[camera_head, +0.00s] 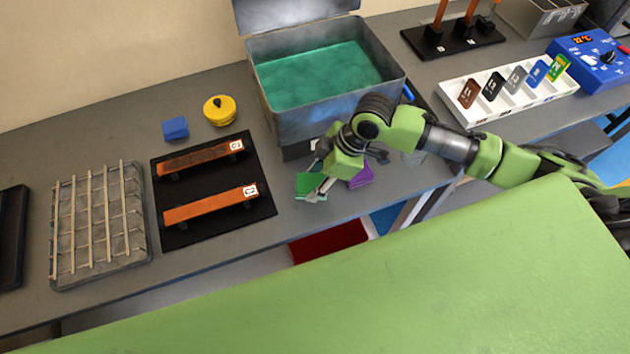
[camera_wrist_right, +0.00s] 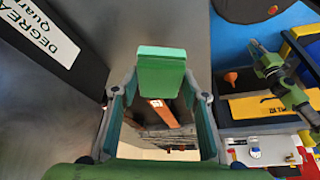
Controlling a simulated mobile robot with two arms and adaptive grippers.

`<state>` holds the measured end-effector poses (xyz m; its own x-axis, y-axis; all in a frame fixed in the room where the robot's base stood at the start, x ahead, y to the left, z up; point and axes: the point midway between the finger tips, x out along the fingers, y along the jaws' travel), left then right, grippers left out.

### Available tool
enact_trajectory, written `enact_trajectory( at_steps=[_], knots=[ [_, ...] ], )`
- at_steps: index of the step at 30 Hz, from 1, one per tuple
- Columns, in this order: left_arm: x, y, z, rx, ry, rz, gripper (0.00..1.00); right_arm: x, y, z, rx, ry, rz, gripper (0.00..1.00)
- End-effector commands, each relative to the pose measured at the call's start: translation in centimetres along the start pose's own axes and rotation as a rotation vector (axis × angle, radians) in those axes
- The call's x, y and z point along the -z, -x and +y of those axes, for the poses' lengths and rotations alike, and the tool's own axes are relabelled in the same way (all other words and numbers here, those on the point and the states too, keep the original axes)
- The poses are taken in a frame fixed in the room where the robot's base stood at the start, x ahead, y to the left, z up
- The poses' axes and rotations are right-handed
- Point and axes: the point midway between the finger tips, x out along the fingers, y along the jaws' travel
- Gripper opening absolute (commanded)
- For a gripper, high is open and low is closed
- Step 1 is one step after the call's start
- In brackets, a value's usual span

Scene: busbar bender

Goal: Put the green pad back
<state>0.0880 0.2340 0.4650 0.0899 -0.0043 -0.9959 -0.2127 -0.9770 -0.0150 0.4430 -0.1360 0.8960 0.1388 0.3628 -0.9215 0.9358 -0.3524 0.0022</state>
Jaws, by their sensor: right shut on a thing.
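The green pad (camera_head: 307,185) is in the head view at the front edge of the bench, just below the metal tank. My right gripper (camera_head: 320,188) is shut on it, and a finger covers part of the pad. In the right wrist view the green pad (camera_wrist_right: 160,72) sits between the two fingertips of my right gripper (camera_wrist_right: 160,88). Whether the pad touches the bench or is slightly above it is hard to tell. A purple pad (camera_head: 361,177) lies close to the right of the gripper, partly hidden. My left gripper is not in view.
The open metal tank (camera_head: 285,115) with green liquid stands behind the gripper. A black mat (camera_head: 185,190) with two copper bars lies to the left, beside a wire-mesh tray (camera_head: 98,235). A blue block (camera_head: 175,128) and yellow round tool (camera_head: 219,110) stand behind the mat.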

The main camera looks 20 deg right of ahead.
Motion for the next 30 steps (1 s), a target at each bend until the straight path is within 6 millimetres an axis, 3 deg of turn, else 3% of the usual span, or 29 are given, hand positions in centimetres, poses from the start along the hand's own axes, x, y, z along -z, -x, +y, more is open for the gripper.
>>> enact_trajectory(
  at_steps=[10, 16, 28, 29, 30],
  knots=[
    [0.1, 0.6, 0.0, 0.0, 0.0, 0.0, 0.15, -0.8, -2.4, 2.1, 0.0, -0.002, -0.001, 0.24],
    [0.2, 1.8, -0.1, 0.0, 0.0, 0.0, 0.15, -1.8, -4.6, 1.9, 0.001, -0.001, -0.002, 0.24],
    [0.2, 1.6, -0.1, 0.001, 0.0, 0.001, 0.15, -2.1, -5.3, 1.9, 0.0, 0.0, -0.001, 0.24],
    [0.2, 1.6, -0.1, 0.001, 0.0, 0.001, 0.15, -2.0, -5.3, 1.9, -0.001, 0.001, -0.001, 0.46],
    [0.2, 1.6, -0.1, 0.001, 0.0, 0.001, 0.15, -2.0, -5.2, 1.9, -0.001, 0.001, -0.001, 0.56]
  ],
)
